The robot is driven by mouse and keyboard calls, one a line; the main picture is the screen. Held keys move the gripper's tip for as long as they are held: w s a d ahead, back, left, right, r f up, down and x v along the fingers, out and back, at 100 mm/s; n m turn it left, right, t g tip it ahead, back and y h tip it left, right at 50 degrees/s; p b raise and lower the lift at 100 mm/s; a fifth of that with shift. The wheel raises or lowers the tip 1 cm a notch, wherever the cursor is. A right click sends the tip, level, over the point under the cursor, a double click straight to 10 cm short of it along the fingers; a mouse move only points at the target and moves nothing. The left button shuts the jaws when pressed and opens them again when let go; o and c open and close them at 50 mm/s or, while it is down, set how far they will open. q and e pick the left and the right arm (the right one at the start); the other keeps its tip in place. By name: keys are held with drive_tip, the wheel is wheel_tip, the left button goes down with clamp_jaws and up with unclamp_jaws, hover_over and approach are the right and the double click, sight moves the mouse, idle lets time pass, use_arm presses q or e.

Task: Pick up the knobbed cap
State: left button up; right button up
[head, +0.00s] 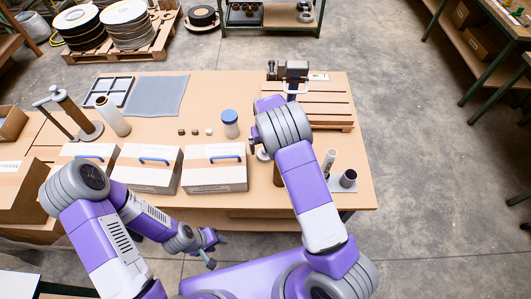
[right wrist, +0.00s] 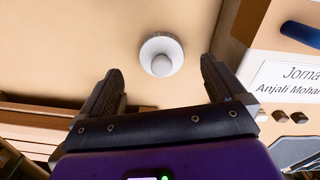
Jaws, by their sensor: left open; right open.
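The knobbed cap (right wrist: 161,56) is a round pale disc with a white knob and a grey rim. It lies on the table in the right wrist view, ahead of and between the two dark fingers of my right gripper (right wrist: 160,73). That gripper is open and empty, with the cap apart from both fingers. In the head view a small pale part of the cap (head: 262,154) shows beside my right arm, which mostly hides the right gripper. My left gripper (head: 209,247) is open and empty, low in front of the table.
White boxes with blue handles (head: 214,170) stand along the table's front edge. A blue-lidded jar (head: 230,124) and small dark blocks are behind them.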

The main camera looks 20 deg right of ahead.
sight(265, 153)
wheel_tip(265, 153, down, 5)
drive_tip(key=shift+f, duration=0.1)
drive_tip(key=shift+c, duration=0.4)
drive_tip(key=c, duration=1)
drive_tip(key=shift+p, duration=0.35)
